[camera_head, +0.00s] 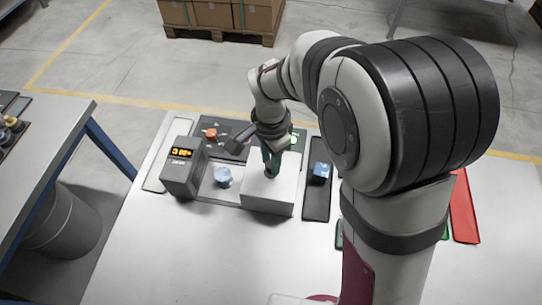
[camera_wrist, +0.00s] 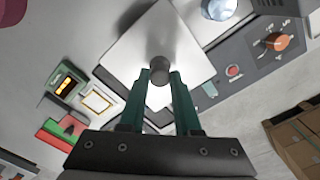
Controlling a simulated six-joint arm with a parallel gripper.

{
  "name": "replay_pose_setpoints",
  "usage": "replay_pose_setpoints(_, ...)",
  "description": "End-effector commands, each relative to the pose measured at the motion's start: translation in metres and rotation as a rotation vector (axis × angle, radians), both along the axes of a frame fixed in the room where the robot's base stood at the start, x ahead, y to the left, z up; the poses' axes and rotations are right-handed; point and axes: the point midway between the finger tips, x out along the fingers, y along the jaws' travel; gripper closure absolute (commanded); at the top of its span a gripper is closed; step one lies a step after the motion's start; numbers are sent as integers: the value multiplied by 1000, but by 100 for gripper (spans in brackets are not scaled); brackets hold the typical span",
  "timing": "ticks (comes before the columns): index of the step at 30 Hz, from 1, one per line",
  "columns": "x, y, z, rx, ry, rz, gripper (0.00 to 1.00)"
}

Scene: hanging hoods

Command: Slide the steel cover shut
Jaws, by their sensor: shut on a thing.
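The steel cover (camera_head: 268,198) is a pale box-like hood at the middle of the bench, on the right part of a grey panel unit. In the wrist view its square top (camera_wrist: 125,55) fills the middle. A dark round knob (camera_wrist: 160,69) stands up from that top. My gripper (camera_head: 270,168) is above the cover. In the wrist view its two green fingers (camera_wrist: 160,78) are shut on the knob, one on each side. A pale blue round object (camera_head: 223,176) lies uncovered left of the cover. What is under the cover is hidden.
A display box (camera_head: 183,168) with orange digits stands left of the cover. The dark control panel (camera_head: 238,131) behind has an orange knob (camera_head: 211,134). A black tray (camera_head: 317,202) with a blue block (camera_head: 320,171) lies close right. The front bench is clear.

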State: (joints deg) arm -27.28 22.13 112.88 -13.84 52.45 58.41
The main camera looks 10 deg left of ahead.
Motion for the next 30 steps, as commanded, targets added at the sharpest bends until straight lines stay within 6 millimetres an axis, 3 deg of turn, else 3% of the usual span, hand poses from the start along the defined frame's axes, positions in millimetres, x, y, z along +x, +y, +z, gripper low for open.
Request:
replay_pose_setpoints(17,0,4,1,1,-1,1,100)
replay_pose_setpoints(20,1,22,0,1,-2,5,100)
replay_pose_setpoints(30,1,111,1,2,-4,4,100)
